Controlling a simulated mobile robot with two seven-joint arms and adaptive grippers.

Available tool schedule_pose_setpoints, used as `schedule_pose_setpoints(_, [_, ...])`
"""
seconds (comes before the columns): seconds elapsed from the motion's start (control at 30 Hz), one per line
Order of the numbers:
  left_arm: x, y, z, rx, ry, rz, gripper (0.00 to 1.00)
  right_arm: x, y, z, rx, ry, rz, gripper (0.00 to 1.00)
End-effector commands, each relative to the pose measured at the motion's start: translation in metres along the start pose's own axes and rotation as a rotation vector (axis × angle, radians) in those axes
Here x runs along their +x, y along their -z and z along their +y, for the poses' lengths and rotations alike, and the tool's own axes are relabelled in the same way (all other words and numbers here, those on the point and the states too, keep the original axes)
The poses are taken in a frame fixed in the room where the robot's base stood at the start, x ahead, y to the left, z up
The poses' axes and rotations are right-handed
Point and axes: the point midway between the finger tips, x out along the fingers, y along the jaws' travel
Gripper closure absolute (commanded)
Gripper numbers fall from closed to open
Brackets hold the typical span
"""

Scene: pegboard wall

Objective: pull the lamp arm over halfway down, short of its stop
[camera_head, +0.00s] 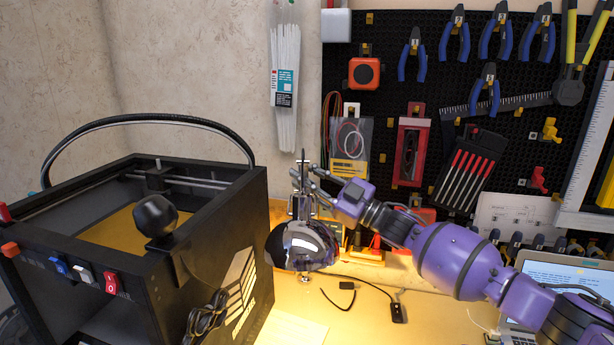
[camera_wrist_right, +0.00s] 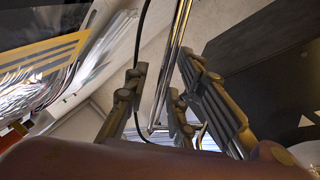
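The lamp's shiny dome shade (camera_head: 308,245) hangs low beside the black box-like machine in the head view, lit yellow beneath. Its thin metal arm rises behind and above the shade, partly hidden by my gripper. In the wrist view the lamp arm shows as slim chrome rods (camera_wrist_right: 172,70). My right gripper (camera_head: 306,178) is at the lamp arm just above the shade. In the wrist view its fingers (camera_wrist_right: 160,75) stand apart with the rods between them, closer to the right finger; contact is unclear. My left gripper is not in view.
The black machine (camera_head: 225,250) with a ball-shaped knob (camera_head: 155,215) stands close on the left. Behind is a pegboard (camera_head: 390,85) with hanging pliers and tools. A small cable (camera_head: 345,287) lies on the lit desk. A laptop (camera_head: 565,285) is at right.

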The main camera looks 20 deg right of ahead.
Motion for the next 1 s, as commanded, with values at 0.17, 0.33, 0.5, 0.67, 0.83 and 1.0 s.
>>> schedule_pose_setpoints(0.17, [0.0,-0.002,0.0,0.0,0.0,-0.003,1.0,0.0,0.0,0.0,0.0,0.0,0.0,0.76])
schedule_pose_setpoints(0.33, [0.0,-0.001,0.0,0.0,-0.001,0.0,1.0,0.0,0.0,0.0,0.0,0.0,0.0,0.96])
schedule_pose_setpoints(0.5, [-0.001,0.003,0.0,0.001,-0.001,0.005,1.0,0.0,0.0,0.002,-0.001,-0.002,0.0,1.0])
schedule_pose_setpoints(0.67, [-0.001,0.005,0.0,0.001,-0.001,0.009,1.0,0.0,0.001,0.003,-0.002,-0.004,0.0,1.0])
schedule_pose_setpoints(0.83, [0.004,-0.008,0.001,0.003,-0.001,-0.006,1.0,-0.004,-0.005,-0.003,-0.048,-0.008,0.031,1.0])
schedule_pose_setpoints(1.0, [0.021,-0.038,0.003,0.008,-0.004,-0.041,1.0,-0.015,-0.013,-0.019,-0.19,-0.017,0.124,1.0])
